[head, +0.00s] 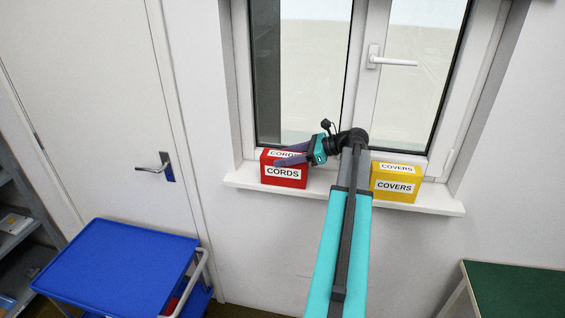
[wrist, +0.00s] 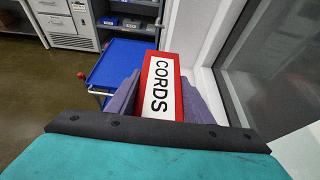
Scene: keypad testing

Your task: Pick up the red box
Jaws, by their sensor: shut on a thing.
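The red box (head: 284,181) stands on the white windowsill at the left, with a white "CORDS" label on its front and top. My gripper (head: 283,157) reaches it from the right, its two purple-grey fingers on either side of the box's upper part. In the wrist view the red box (wrist: 160,68) sits between the two fingers (wrist: 160,95), its "CORDS" label facing the camera. The gripper is shut on the box. I cannot tell whether the box is off the sill; it appears at sill height.
A yellow "COVERS" box (head: 396,184) stands on the windowsill (head: 325,192) to the right of my arm. The window (head: 400,80) is right behind. A blue cart (head: 118,262) stands below left, near a door (head: 85,100). A green-topped table (head: 515,288) is at the lower right.

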